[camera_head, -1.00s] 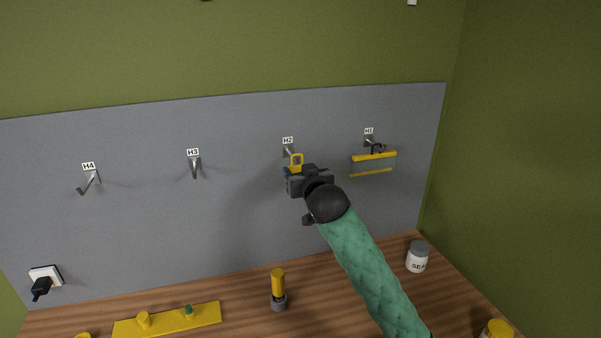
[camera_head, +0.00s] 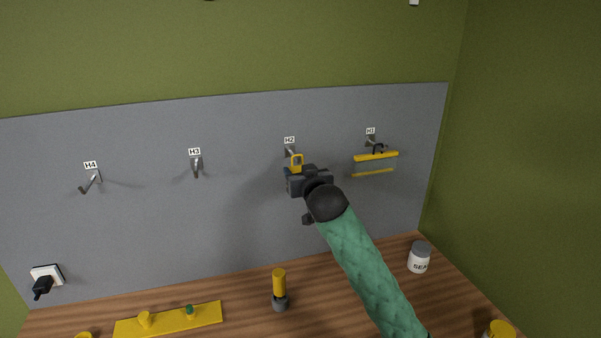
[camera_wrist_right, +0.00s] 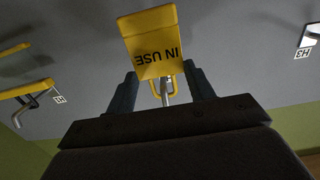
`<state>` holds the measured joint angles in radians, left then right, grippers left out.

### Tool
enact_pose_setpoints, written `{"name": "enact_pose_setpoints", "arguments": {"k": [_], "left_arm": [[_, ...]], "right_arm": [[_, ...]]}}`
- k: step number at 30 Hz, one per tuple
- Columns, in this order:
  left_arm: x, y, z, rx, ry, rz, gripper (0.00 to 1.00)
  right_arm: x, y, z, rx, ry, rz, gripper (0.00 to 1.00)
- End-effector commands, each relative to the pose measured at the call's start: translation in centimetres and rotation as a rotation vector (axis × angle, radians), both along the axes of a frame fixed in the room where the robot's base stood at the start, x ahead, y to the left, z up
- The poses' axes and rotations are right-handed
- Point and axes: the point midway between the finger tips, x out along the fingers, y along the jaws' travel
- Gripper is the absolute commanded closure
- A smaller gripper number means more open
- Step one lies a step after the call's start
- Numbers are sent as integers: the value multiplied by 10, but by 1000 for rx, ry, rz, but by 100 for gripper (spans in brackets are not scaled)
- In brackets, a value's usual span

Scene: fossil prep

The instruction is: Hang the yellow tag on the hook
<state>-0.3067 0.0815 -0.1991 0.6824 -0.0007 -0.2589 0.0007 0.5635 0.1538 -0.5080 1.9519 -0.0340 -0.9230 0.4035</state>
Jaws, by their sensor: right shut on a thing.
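The yellow tag (camera_head: 297,169) is in my right gripper (camera_head: 294,174), in front of the hook labelled H2 (camera_head: 290,152). In the right wrist view the tag (camera_wrist_right: 150,35) shows "IN USE" upside down. The right gripper (camera_wrist_right: 160,72) is shut on the tag, with a dark finger on each side. The tag's yellow loop (camera_wrist_right: 155,91) overlaps the silver hook (camera_wrist_right: 167,97) in that view. I cannot tell whether the hook passes through the loop. The gripper hides the tag's lower part in the head view. My left gripper is out of view.
Hook H1 (camera_head: 370,142) holds a yellow-edged item (camera_head: 376,156) close to the right. On the wooden bench (camera_head: 240,300) stand a yellow-handled tool (camera_head: 279,284), a yellow board (camera_head: 170,322) and a jar (camera_head: 419,258).

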Motion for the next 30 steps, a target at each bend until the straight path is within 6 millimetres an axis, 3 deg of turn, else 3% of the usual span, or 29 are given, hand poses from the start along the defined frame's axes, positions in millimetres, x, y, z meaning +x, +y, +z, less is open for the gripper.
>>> {"name": "enact_pose_setpoints", "arguments": {"k": [23,24,27,30], "left_arm": [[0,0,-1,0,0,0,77],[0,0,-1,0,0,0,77],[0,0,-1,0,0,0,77],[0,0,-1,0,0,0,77]], "right_arm": [[13,4,-2,0,0,0,100],[13,4,-2,0,0,0,39],[13,4,-2,0,0,0,22],[13,4,-2,0,0,0,22]]}}
